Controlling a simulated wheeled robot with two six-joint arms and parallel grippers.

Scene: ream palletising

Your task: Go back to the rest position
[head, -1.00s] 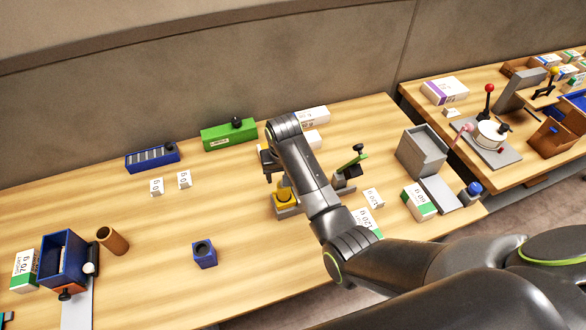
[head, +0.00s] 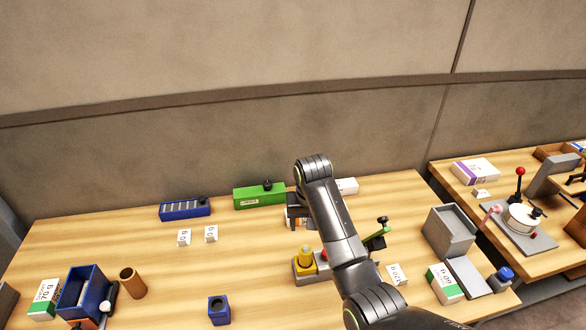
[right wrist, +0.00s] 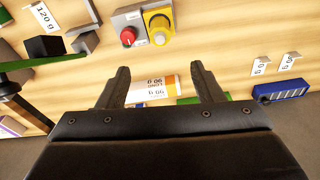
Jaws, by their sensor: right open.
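My right arm reaches in from the lower right in the head view, over the table (head: 100,240). My right gripper (head: 298,208) is at its end, seen small and partly hidden by the wrist. In the right wrist view the two fingers of my right gripper (right wrist: 162,80) stand wide apart with nothing gripped. An orange-and-white ream (right wrist: 155,90) shows beyond the gap, apparently on the table. My left gripper is in neither view.
A yellow button box (head: 305,260) stands just below the gripper. A green block (head: 258,196) and blue box (head: 185,209) stand near the wall. A grey bin (head: 448,232) is at right. The table's left middle is mostly clear.

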